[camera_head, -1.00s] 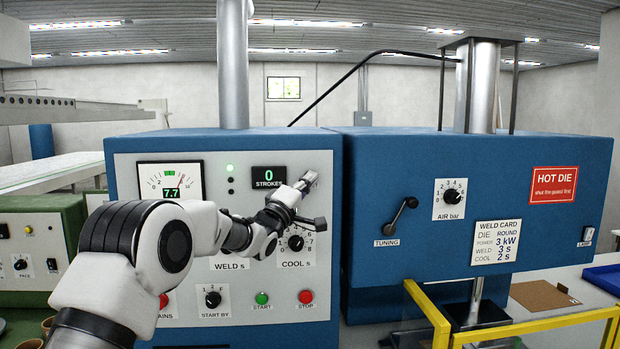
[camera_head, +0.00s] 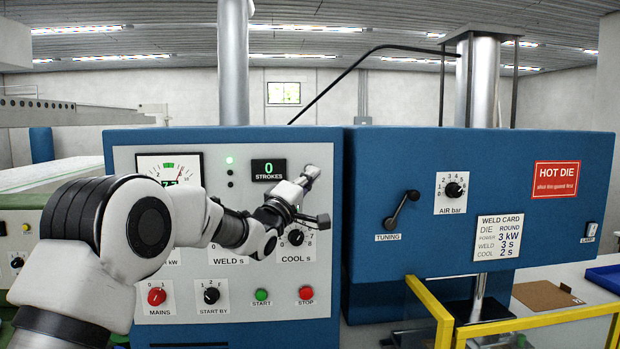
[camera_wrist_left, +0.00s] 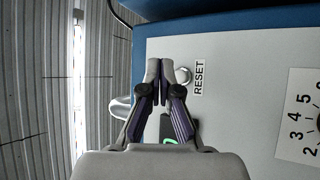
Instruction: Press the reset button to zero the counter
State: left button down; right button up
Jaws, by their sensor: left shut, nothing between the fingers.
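The strokes counter (camera_head: 269,171) on the blue-and-grey welder panel reads 0. My left gripper (camera_head: 311,173) is shut and empty, beside the counter's right edge in the head view. The reset button is hidden behind it there. In the left wrist view the pale round reset button (camera_wrist_left: 184,75) shows right beside the shut fingertips (camera_wrist_left: 166,68), next to its RESET label (camera_wrist_left: 199,78). I cannot tell whether the fingers touch it. My right gripper is not in view.
The COOL dial (camera_head: 296,238) sits below my gripper. The MAINS knob (camera_head: 157,296), green START button (camera_head: 261,295) and red STOP button (camera_head: 306,293) are lower on the panel. A tuning lever (camera_head: 402,208) and yellow guard rail (camera_head: 530,325) are to the right.

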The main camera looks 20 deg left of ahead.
pick_arm(q)
jog(key=s, duration=0.1)
jog(key=s+d+b, duration=0.1)
jog(key=shift+s+d, duration=0.15)
jog(key=shift+s, duration=0.15)
dwell(0.6)
